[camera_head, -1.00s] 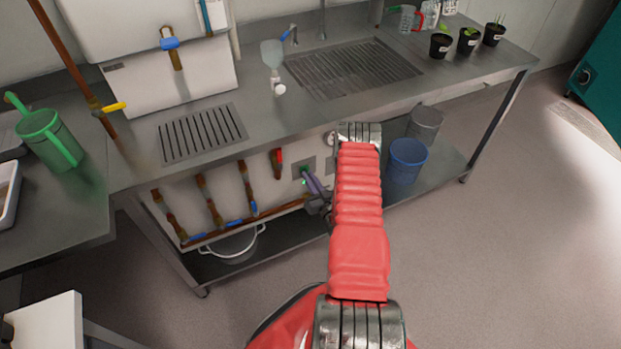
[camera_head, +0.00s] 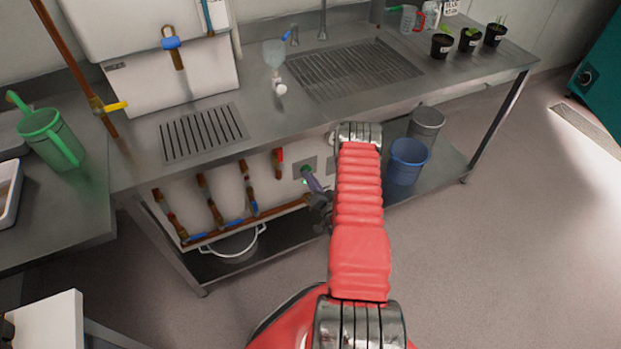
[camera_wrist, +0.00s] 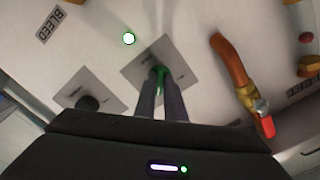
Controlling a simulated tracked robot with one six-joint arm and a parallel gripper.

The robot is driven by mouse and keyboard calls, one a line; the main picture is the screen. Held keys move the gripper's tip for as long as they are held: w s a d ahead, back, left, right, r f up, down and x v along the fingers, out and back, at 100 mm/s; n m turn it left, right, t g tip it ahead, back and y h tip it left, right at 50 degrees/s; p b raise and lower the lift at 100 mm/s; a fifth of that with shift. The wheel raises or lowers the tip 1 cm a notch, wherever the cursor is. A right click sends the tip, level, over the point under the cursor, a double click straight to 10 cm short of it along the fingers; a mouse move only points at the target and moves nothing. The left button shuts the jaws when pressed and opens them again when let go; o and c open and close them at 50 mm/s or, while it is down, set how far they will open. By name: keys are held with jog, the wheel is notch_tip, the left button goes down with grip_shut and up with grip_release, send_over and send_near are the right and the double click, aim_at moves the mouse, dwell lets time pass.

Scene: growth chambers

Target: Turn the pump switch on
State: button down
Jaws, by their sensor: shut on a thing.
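The pump switch is a green lever (camera_wrist: 160,76) on a square grey plate (camera_wrist: 132,70) in the wrist view. Its plate (camera_head: 297,169) also shows under the counter in the head view, on a pale panel. My gripper (camera_wrist: 160,88) has its two dark fingers on either side of the green lever and is shut on it. In the head view my gripper (camera_head: 311,184) reaches the plate from the right, partly hidden by my red arm. The fingers cover part of the lever, so its exact angle is hard to tell.
A small round light (camera_wrist: 128,38) glows beside the plate. A black knob (camera_wrist: 88,103) on another plate and a copper pipe (camera_wrist: 228,62) with a red-handled valve (camera_wrist: 266,122) flank the switch. A blue bucket (camera_head: 407,162) stands on the lower shelf.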

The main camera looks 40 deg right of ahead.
jog(key=shift+d+r, duration=0.2)
jog(key=shift+d, duration=0.05)
jog(key=c, duration=2.2)
grip_release()
jog(key=o, duration=0.4)
jog(key=shift+a+f, duration=0.15)
jog(key=shift+c, duration=0.2)
jog(key=shift+s, duration=0.1)
jog(key=v, duration=1.3)
jog(key=shift+s+a, duration=0.15)
jog(key=shift+s, duration=0.15)
